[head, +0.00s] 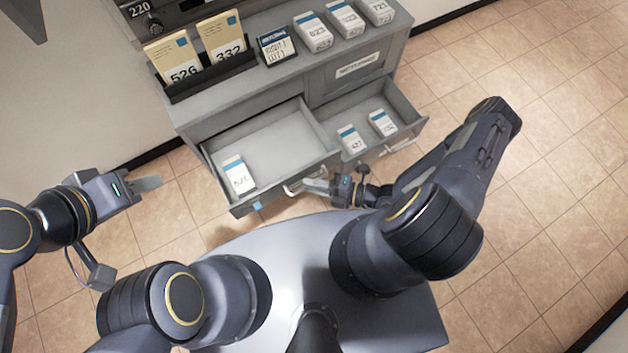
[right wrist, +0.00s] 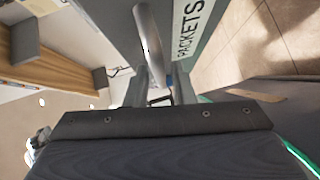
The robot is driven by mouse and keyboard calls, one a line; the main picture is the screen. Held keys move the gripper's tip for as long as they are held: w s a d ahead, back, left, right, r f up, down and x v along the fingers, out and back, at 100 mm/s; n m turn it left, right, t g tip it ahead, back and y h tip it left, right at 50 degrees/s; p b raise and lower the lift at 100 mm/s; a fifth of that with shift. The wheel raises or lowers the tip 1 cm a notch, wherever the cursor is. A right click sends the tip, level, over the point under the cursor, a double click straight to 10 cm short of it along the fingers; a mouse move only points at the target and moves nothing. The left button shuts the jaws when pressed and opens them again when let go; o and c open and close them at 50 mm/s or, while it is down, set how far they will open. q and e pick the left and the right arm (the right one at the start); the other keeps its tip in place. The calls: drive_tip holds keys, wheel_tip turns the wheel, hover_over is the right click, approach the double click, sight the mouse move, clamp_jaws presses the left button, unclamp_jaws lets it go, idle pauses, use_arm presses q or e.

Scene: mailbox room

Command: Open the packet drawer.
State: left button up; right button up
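The packet drawer (head: 270,140) is the left one of two drawers in the grey cabinet, and it stands pulled out. One white packet (head: 238,176) lies inside at its left. In the right wrist view its grey front carries a PACKETS label (right wrist: 190,28). My right gripper (head: 312,186) is at this drawer's handle (head: 292,187). In the right wrist view the metal handle bar (right wrist: 148,38) runs down between my fingers (right wrist: 158,88), which look closed on it. My left gripper (head: 146,184) is away to the left, with nothing visible in it; its finger gap is not clear.
The right drawer (head: 414,122) is also open, with two white packets in it. The cabinet top holds a black rack (head: 212,76) with two tan envelopes, a dark box (head: 276,46) and several white packets. Tiled floor is clear left and right.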

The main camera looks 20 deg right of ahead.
drive_tip(key=shift+o, duration=0.8)
drive_tip(key=p+v, duration=0.1)
drive_tip(key=v, duration=0.6)
drive_tip(key=shift+s+d, duration=0.15)
drive_tip(key=shift+d, duration=0.2)
drive_tip(key=shift+r, duration=0.15)
